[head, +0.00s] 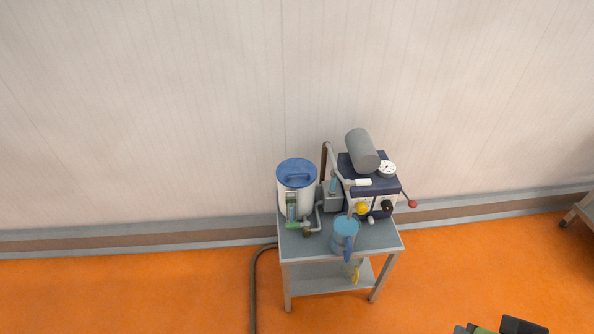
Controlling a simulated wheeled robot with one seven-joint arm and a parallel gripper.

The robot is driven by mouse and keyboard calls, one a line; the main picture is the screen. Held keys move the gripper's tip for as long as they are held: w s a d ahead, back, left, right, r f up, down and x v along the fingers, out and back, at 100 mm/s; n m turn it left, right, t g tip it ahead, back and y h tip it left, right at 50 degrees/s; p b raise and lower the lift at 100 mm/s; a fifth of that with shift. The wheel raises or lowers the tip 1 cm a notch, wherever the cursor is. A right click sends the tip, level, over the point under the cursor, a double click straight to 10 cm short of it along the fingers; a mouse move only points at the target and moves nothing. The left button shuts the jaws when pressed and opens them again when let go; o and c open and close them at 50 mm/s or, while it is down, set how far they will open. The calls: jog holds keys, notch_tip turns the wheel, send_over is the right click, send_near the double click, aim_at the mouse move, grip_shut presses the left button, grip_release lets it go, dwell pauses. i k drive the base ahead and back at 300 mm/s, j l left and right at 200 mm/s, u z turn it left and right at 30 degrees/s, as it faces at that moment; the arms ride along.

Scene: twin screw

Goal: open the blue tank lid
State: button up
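The blue tank lid (296,167) sits flat on top of a white cylindrical tank (303,203), at the left back of a small grey table. The lid has a raised blue handle across its top. It looks closed, and no opening into the tank shows. I see no gripper fingers in the head view, and nothing touches the lid.
The grey table (390,240) also holds a dark blue machine (352,169) with a grey cylinder, right of the tank, and a blue-topped jug (345,238) in front. A hose (253,285) lies on the orange floor. A pale wall stands behind.

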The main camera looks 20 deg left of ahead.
aim_at(297, 168)
jog(key=j+u, duration=0.15)
jog(key=j, duration=1.1)
jog(key=i+j, duration=0.15)
jog(key=j, duration=0.3)
jog(key=i+j+u, duration=0.1)
jog(key=j, duration=0.3)
jog(key=i+j+u, duration=0.1)
jog(key=i+j, duration=0.2)
jog(key=j, duration=0.15)
jog(key=i+j, duration=0.2)
jog(key=j, duration=0.2)
jog(key=i+j+u, duration=0.1)
jog(key=i, duration=0.3)
jog(key=j, duration=0.1)
